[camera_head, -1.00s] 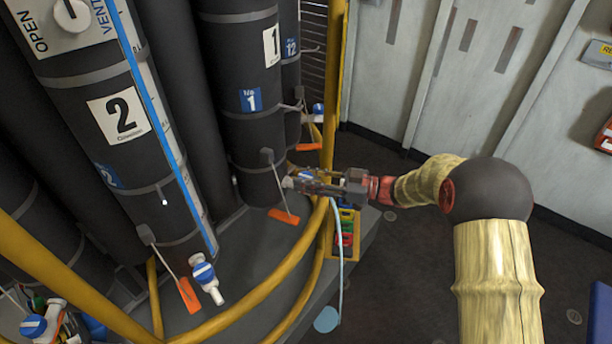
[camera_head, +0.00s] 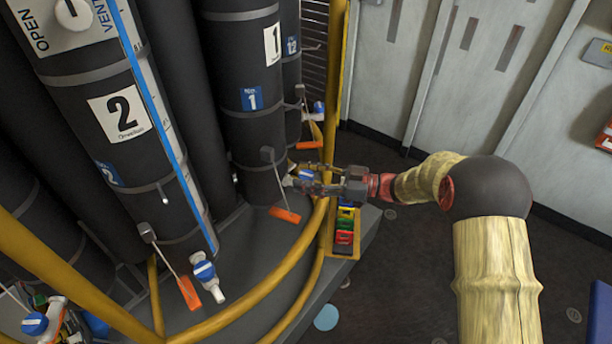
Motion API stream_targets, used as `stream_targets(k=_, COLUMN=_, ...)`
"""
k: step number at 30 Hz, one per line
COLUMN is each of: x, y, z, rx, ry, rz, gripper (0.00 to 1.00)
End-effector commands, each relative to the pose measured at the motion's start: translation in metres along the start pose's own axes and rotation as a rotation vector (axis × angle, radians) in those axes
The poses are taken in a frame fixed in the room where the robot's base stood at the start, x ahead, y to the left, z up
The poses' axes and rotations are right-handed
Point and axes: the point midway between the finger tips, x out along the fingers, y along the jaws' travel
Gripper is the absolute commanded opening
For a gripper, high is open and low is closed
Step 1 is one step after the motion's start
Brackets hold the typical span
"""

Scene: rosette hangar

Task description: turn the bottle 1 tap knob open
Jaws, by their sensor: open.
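Bottle 1 (camera_head: 252,105) is a dark upright cylinder with a white "1" label and a blue label, right of centre in the rack. Its tap knob (camera_head: 305,175) shows as a small blue and white piece near the bottle's foot, mostly hidden by my gripper. My gripper (camera_head: 300,178) reaches in from the right, past the yellow rail. Its fingers are open, one on each side of the knob as far as I can see. I cannot tell whether they touch it.
Bottle 2 (camera_head: 130,150) stands at left, with its own blue tap (camera_head: 204,272) and orange tag. Yellow rails (camera_head: 275,273) curve in front of the bottles. A yellow holder with coloured pieces (camera_head: 343,254) sits beneath my gripper. The floor at right is clear.

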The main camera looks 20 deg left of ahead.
Motion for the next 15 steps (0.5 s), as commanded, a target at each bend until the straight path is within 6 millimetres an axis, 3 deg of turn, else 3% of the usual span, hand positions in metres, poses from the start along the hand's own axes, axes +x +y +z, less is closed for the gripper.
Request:
stream_targets(k=8, x=-0.011, y=0.001, z=0.001, rx=0.001, ry=0.0, rz=0.003, gripper=0.51)
stream_targets(k=15, x=-0.056, y=0.001, z=0.001, rx=0.001, ry=0.0, rz=0.004, gripper=0.51)
